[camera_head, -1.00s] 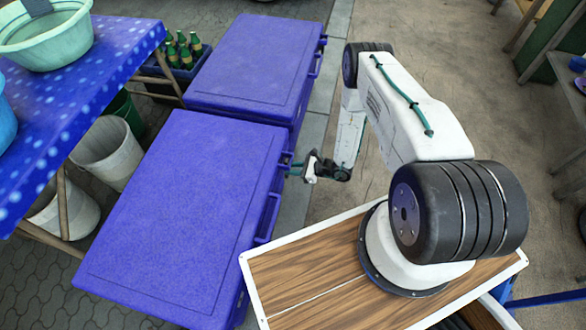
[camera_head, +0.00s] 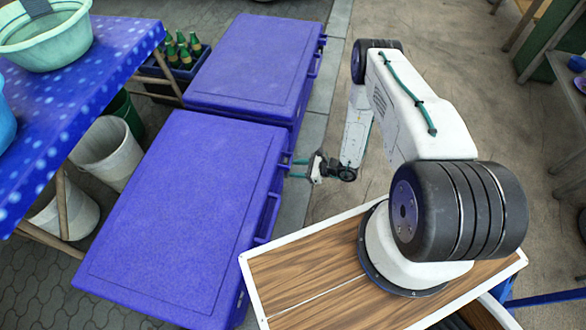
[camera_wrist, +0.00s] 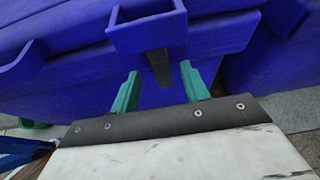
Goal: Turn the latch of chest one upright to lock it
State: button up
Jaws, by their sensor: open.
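Two blue lidded chests stand in a row in the head view, a near chest (camera_head: 185,215) and a far chest (camera_head: 255,60); I see no numbers on them. My gripper (camera_head: 295,168) is open beside the near chest's right side, close to its far corner. In the wrist view, a dark bar-like latch (camera_wrist: 157,66) shows below a blue bracket (camera_wrist: 148,32) on the chest. It runs nearly up and down the picture, leaning slightly. The green fingers of my gripper (camera_wrist: 160,80) appear on either side of it, apart from it. The latch is hidden in the head view.
A blue spotted table (camera_head: 85,95) with a pale basin (camera_head: 45,40) stands at the left, with buckets (camera_head: 108,152) under it. A crate of green bottles (camera_head: 178,55) stands behind the near chest. The floor (camera_head: 320,120) right of the chests is clear.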

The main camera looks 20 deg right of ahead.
jog(key=shift+v, duration=2.75)
jog(key=s+a+r+n+g, duration=0.1)
jog(key=s+r+n+g, duration=0.3)
jog(key=r, duration=1)
jog(key=s+a+r+n+g+h, duration=0.15)
jog(key=r+n+g, duration=0.45)
jog(key=r, duration=0.7)
jog(key=s+r+n+g, duration=0.35)
jog(key=r+n, duration=0.25)
jog(key=r, duration=0.8)
jog(key=s+r+n+t+h, duration=0.3)
jog(key=s+r, duration=0.5)
jog(key=r, duration=0.4)
jog(key=s+r+n+t+h, duration=0.4)
jog(key=s+r+n+h, duration=0.2)
jog(key=r, duration=0.6)
jog(key=shift+s+a+r, duration=0.3)
jog(key=shift+s+r, duration=0.1)
jog(key=shift+s, duration=0.75)
